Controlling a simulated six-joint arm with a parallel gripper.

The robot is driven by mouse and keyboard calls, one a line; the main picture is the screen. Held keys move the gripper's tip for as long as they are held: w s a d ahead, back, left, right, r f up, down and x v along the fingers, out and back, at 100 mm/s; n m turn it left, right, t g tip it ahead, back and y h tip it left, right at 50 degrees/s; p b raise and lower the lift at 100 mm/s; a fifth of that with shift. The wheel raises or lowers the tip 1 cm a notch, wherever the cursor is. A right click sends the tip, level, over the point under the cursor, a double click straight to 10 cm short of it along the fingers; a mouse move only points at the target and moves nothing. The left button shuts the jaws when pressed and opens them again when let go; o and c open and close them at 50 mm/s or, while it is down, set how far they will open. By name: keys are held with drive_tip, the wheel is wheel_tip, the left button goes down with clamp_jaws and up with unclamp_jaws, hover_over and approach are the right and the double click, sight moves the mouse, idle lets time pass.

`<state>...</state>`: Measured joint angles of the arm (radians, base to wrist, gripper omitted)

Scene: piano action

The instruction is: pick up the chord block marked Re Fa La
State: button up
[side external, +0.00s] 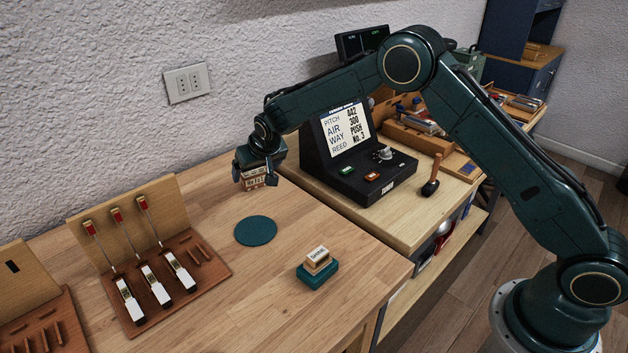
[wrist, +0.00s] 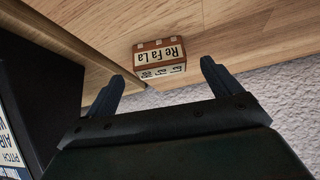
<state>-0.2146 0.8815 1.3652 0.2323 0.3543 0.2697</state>
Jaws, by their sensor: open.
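The chord block marked Re Fa La (wrist: 173,52) is a small brown and cream block on the wooden tabletop near the wall. In the wrist view it lies just past my fingertips, roughly centred between them, with its lettering facing the camera. In the side view the block (side external: 254,181) shows between my fingers, partly covered by them. My gripper (side external: 255,184) is open around or just short of it; I cannot tell whether a finger touches it. In the wrist view both fingers of my gripper (wrist: 162,74) stand apart with nothing clamped.
A second small block (side external: 317,259) sits on a green base (side external: 317,275). A round green mat (side external: 256,230) lies bare on the table. The key-action stand (side external: 130,220) is at left. A black console (side external: 360,165) stands on the bench to the right.

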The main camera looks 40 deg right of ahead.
sight(254, 173)
drive_tip(key=shift+x, duration=2.1)
drive_tip(key=shift+w+r, duration=0.1)
drive_tip(key=shift+w, duration=0.1)
drive_tip(key=c, duration=1.1)
